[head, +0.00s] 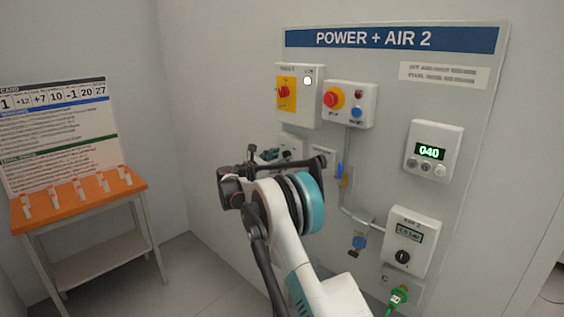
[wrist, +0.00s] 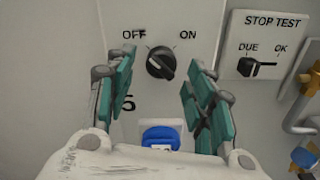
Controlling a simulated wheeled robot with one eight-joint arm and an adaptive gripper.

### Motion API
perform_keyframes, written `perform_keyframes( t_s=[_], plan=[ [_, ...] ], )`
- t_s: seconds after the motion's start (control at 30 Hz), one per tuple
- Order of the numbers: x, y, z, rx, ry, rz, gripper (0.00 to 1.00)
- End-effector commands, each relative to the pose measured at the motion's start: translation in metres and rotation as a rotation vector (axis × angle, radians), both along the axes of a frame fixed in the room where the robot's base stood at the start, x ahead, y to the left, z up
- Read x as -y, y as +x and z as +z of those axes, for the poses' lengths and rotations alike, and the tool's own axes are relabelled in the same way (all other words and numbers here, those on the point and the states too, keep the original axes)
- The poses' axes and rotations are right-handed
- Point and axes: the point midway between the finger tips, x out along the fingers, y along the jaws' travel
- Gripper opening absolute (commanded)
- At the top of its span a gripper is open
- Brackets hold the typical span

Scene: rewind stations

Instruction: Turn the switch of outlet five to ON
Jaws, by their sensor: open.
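In the wrist view the black rotary switch (wrist: 160,62) of outlet five sits on a pale plate under the words OFF and ON. Its grip bar slants from upper left, towards OFF, to lower right. A "5" (wrist: 128,103) is printed at lower left, partly behind the left finger. My gripper (wrist: 159,57) is open, its teal-padded fingers to the left and right of the switch, with gaps on both sides. I cannot tell how far the tips are from the plate. In the head view my gripper (head: 270,155) is at the panel's lower left and partly hides this outlet.
A blue plug or socket cover (wrist: 161,137) is below the switch. The STOP TEST box (wrist: 262,46) is close on the right, with piping beyond it. In the head view, a red stop button (head: 334,98) is above my gripper; an orange-topped table (head: 75,202) stands left.

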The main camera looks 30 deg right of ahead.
Motion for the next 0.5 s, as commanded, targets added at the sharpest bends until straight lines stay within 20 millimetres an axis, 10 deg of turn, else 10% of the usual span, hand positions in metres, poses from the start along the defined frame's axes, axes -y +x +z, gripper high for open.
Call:
perform_keyframes(
  t_s=[0.5],
  plan=[
    [0.0154, 0.0055, 0.0003, 0.0, 0.0, 0.0, 0.47]
  ],
)
